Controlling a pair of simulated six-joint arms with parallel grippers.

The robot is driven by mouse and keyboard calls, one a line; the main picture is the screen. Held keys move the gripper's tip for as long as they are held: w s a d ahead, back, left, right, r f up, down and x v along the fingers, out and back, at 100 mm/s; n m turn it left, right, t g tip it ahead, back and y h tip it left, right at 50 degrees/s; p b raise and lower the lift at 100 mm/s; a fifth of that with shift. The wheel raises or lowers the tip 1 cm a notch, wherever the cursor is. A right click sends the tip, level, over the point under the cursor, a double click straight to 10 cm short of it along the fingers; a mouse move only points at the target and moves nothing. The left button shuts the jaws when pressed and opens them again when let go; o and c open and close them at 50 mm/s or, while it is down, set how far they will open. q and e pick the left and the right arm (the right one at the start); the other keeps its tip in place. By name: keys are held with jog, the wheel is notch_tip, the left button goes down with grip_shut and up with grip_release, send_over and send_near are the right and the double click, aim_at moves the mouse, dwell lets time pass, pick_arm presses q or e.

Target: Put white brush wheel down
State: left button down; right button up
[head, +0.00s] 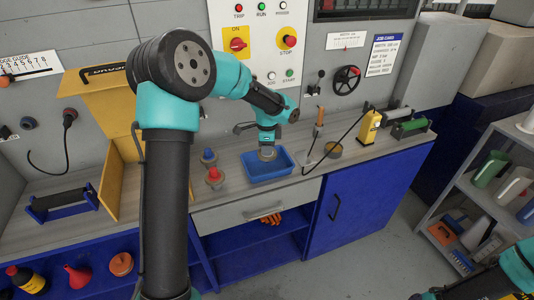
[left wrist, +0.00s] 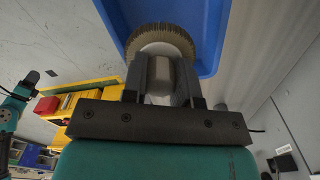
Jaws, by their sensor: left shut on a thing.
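The white brush wheel (left wrist: 160,34) shows in the left wrist view as a pale disc with a fringe of bristles. My left gripper (left wrist: 159,78) is shut on it, and the fingers hide its near part. In the head view the wheel (head: 267,154) is a small grey-white shape under my left gripper (head: 267,142), at the blue tray (head: 263,178). The wheel is over or inside the tray; I cannot tell whether it touches the bottom. My right gripper (head: 428,296) is cut off at the lower right edge, and its fingers are unclear.
Red and blue spools (head: 214,175) stand left of the tray. A yellow panel (head: 115,170) stands at left.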

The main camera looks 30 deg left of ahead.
pick_arm(q)
jog(key=shift+w+a, duration=0.3)
jog(key=shift+w, duration=0.2)
jog(key=shift+f, duration=1.8)
jog(key=shift+f, duration=0.1)
jog(key=c, duration=0.9)
grip_release()
